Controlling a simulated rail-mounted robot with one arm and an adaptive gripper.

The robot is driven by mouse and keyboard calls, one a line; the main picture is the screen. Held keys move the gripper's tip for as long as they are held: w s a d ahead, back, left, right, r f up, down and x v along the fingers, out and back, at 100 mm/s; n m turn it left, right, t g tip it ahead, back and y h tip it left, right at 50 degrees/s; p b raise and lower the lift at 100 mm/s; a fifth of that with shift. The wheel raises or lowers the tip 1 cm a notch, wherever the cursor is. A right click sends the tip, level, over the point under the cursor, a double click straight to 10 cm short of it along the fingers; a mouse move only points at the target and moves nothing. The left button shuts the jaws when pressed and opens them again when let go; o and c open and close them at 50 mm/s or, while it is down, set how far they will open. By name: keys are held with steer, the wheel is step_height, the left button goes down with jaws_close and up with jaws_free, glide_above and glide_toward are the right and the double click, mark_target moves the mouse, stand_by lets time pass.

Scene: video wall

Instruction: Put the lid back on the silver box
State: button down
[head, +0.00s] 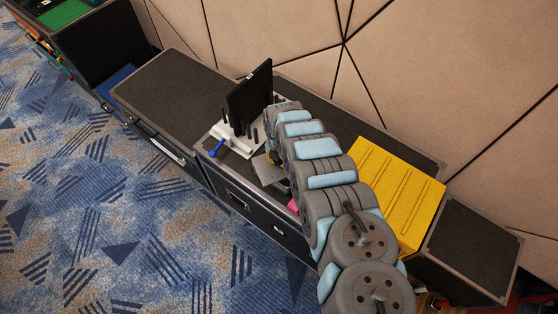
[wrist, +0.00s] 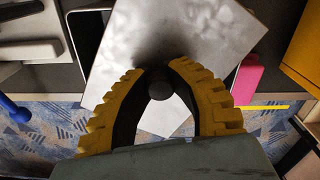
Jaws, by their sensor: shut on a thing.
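The lid is a flat silver-grey square plate with a dark round knob. In the wrist view the lid (wrist: 185,35) lies turned at an angle across the picture, and my gripper (wrist: 158,82) is shut on its knob. In the head view the lid (head: 266,171) shows partly beside my gripper (head: 273,158), which my arm mostly hides. Behind the lid in the wrist view, a pale-rimmed, dark-filled shape, apparently the open silver box (wrist: 72,42), shows at the left; the lid covers most of it. Whether the lid touches it I cannot tell.
A pink object (wrist: 246,78) lies close right of the lid. A yellow ridged case (head: 400,190) stands at the right. A white stand (head: 238,139) with a black panel (head: 248,93) and a blue-handled item (head: 218,149) are at the left. The case top (head: 170,90) further left is clear.

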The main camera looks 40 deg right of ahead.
steer(key=shift+c, duration=1.9)
jaws_free()
steer(key=shift+r, duration=0.2)
steer(key=shift+w+r+p, duration=0.1)
steer(key=shift+r+p, duration=1)
steer(key=shift+r, duration=0.2)
steer(key=shift+r+p, duration=1.6)
steer(key=shift+r, duration=0.45)
jaws_close()
